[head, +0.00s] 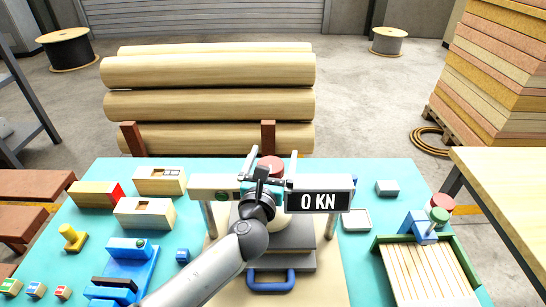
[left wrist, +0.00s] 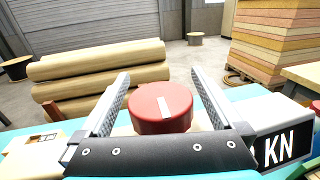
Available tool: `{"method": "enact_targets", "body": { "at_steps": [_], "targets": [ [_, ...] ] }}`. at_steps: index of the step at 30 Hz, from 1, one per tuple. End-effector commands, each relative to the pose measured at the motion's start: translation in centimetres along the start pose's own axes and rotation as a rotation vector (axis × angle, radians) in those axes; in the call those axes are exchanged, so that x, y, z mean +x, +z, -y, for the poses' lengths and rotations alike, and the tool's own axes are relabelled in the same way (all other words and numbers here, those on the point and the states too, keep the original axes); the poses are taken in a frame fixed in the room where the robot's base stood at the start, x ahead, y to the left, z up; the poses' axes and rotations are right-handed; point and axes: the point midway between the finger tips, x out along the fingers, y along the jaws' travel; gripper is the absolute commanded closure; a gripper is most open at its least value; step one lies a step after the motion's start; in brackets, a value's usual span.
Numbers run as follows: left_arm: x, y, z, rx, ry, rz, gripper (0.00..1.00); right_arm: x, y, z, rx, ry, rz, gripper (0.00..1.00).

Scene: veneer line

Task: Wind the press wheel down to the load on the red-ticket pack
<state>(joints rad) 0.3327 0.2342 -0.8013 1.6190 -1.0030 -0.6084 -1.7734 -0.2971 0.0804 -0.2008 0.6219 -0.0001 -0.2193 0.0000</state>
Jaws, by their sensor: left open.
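The red press wheel (head: 271,167) with a white mark sits above the press crossbar (head: 205,182). My left gripper (head: 274,153) is open around the wheel, one finger on each side. In the left wrist view the wheel (left wrist: 160,110) shows between the fingers; I cannot tell whether they touch it. The black display (head: 320,201) on the crossbar reads 0 KN. Grey plates (head: 305,245) stand under the press, partly hidden by my left arm. A wooden block with a red end (head: 97,194) lies at left; I see no clear ticket on the pack. My right gripper is out of view.
Wooden boxes (head: 145,212), a yellow piece (head: 72,238) and a blue fixture (head: 125,268) stand left on the turquoise table (head: 340,172). A slatted tray (head: 425,270) with green rims is at right. Logs (head: 210,105) lie behind.

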Motion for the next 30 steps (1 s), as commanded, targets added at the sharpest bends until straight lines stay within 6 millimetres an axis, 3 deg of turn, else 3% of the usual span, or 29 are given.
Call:
{"method": "enact_targets", "body": {
  "at_steps": [2,24,30],
  "targets": [
    [-0.01,0.02,0.0,0.0,0.0,0.0,0.0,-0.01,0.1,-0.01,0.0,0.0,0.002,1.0],
    [-0.05,-0.02,-0.01,0.0,0.0,0.0,0.82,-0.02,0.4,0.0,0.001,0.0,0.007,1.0],
    [-0.05,-0.01,-0.02,0.002,-0.014,0.0,0.82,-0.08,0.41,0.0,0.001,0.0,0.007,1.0]
  ]
}}
